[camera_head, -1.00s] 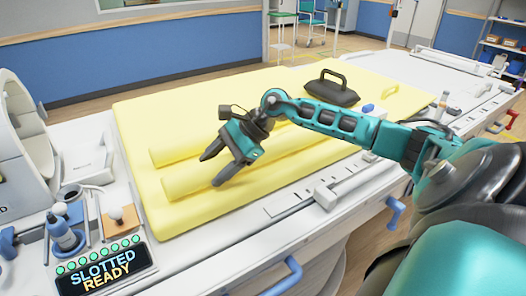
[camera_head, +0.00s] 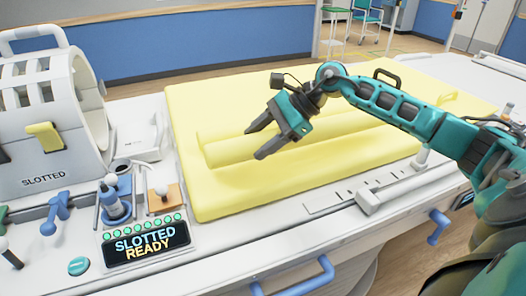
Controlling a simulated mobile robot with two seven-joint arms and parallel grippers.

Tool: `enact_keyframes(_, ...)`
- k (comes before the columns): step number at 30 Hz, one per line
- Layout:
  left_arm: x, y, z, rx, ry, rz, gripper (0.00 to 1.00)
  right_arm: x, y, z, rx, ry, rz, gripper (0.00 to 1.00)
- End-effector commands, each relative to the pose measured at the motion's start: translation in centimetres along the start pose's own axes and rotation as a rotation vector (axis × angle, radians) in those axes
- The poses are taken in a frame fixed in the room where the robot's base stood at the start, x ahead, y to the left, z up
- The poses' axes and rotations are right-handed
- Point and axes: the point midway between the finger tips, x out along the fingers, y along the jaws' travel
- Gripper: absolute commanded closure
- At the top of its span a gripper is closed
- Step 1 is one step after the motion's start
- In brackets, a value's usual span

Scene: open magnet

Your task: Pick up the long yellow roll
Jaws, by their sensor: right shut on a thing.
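Two long yellow rolls lie side by side on a yellow mat (camera_head: 300,185). The near roll (camera_head: 228,152) is the one at my right gripper (camera_head: 256,143). The gripper comes down from above, with one dark finger on each side of that roll, shut on it. I cannot tell whether the roll is clear of the mat. The far roll (camera_head: 218,131) lies just behind it, partly hidden by the gripper. My left gripper is not in view.
A white ring-shaped machine (camera_head: 50,100) stands at the left, marked "SLOTTED". A display (camera_head: 146,244) reads "SLOTTED READY", near a blue-based holder (camera_head: 117,205). A dark handle (camera_head: 386,75) shows behind my arm. The white table edge has a blue handle (camera_head: 438,225).

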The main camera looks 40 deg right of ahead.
Motion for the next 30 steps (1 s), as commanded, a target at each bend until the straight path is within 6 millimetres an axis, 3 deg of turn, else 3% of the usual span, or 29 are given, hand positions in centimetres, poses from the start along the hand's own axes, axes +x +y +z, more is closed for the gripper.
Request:
enact_keyframes(9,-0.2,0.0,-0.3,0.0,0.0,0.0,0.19,-6.6,-3.1,6.6,-0.006,-0.003,-0.006,0.76)
enact_keyframes(15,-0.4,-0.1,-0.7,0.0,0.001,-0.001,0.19,-9.2,-4.3,9.2,-0.002,-0.002,-0.004,0.76)
enact_keyframes(21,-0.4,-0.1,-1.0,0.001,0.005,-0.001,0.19,-10.3,-4.8,10.3,-0.001,-0.002,-0.002,0.76)
enact_keyframes(30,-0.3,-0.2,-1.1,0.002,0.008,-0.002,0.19,-10.5,-4.8,10.5,0.0,-0.001,-0.001,0.76)
